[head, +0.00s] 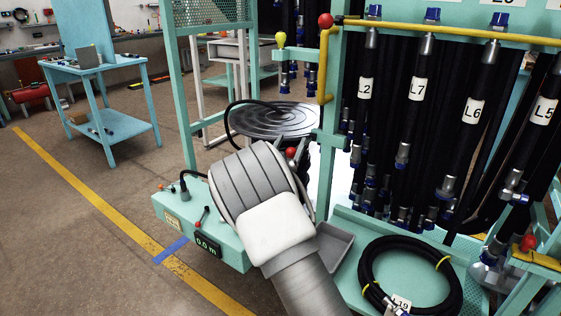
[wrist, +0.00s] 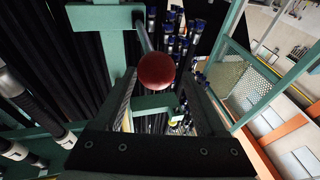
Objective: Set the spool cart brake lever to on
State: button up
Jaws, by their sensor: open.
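A red ball knob on a lever (wrist: 156,70) shows in the wrist view, close ahead of my gripper and in line with the gap between its fingers. The lever's rod runs up from the knob past a green bracket. My gripper (wrist: 158,98) is open; I cannot tell whether the fingers touch the knob. In the head view a red knob (head: 291,152) shows just beyond my arm, beside the green frame, and appears to be the same one. My arm hides the gripper there. No on or off marking is readable.
Hoses with labels (head: 475,111) hang at right. A coiled hose (head: 410,279) lies on a green shelf. A green meter box (head: 228,250) is at left. Open floor (head: 75,240) lies further left, with a blue table (head: 104,66) beyond.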

jog(key=p+v, duration=0.3)
jog(key=v, duration=1.3)
jog(key=shift+s+a, duration=0.25)
jog(key=shift+s, duration=0.15)
